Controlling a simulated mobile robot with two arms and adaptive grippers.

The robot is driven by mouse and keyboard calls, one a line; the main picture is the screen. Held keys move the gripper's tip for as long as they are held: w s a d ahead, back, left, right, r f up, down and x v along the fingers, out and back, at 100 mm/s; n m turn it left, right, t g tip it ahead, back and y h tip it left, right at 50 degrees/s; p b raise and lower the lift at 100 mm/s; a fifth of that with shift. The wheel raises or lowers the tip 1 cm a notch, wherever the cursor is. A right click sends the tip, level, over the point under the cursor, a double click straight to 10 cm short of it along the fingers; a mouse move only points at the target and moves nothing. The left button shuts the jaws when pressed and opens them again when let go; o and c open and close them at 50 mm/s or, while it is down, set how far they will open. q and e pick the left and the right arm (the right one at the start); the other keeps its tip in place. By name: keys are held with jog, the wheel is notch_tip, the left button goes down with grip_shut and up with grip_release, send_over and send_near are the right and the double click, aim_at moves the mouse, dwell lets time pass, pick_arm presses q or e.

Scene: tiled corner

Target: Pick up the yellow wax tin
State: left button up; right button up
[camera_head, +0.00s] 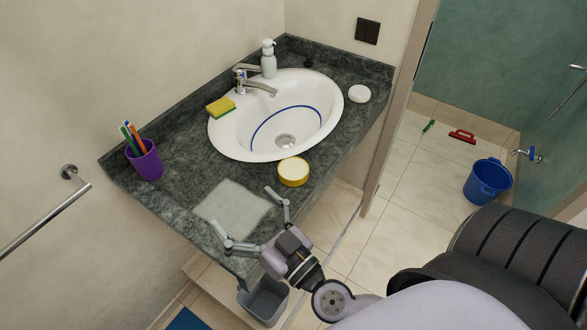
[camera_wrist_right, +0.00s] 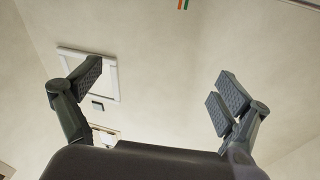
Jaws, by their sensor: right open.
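The yellow wax tin (camera_head: 293,172) is a short round tin with a yellow side and a pale top. It stands on the dark stone counter just in front of the sink. My right gripper (camera_head: 250,221) is open and empty at the counter's front edge, over a pale cloth, to the left of and nearer than the tin. In the right wrist view my right gripper (camera_wrist_right: 160,95) shows its two fingers spread wide with only wall and fittings behind them. The tin is not in that view. My left gripper is not in view.
On the dark counter (camera_head: 190,185) are a white sink (camera_head: 222,143), a pale square cloth (camera_head: 232,208), a purple cup (camera_head: 147,163) with brushes, a sponge (camera_head: 220,106), a soap bottle (camera_head: 268,62) and a white round item (camera_head: 359,94). A grey bin (camera_head: 263,300) stands below. A blue bucket (camera_head: 487,181) is at right.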

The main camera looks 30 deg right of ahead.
jog(key=d+f+m+g+h, duration=0.1)
jog(key=d+f+m+h, duration=0.35)
jog(key=d+h, duration=0.25)
jog(key=g+h, duration=0.3)
send_near(295, 172)
jog(key=shift+m+h, duration=0.3)
jog(key=shift+m, duration=0.15)
jog(key=x, duration=0.2)
jog(key=p+x, duration=0.1)
jog(key=a+p+x, duration=0.1)
jog(key=x, duration=0.1)
jog(key=shift+w+d+r, duration=0.1)
jog(key=shift+w+r, duration=0.1)
jog(key=shift+w, duration=0.4)
jog(key=shift+d+f+p+x, duration=0.1)
jog(key=shift+f+p+x, duration=0.05)
jog(key=shift+x, duration=0.8)
jog(key=shift+d+f+p+x, duration=0.1)
jog(key=shift+p+x, duration=0.1)
jog(key=shift+x, duration=0.75)
jog(key=shift+d+f+p+x, duration=0.1)
jog(key=shift+f+p+x, duration=0.05)
jog(key=shift+x, duration=0.8)
jog(key=shift+s, duration=0.2)
jog(key=shift+c, duration=0.3)
jog(key=shift+c, duration=0.7)
jog(key=c, duration=1.1)
jog(key=shift+c, duration=0.8)
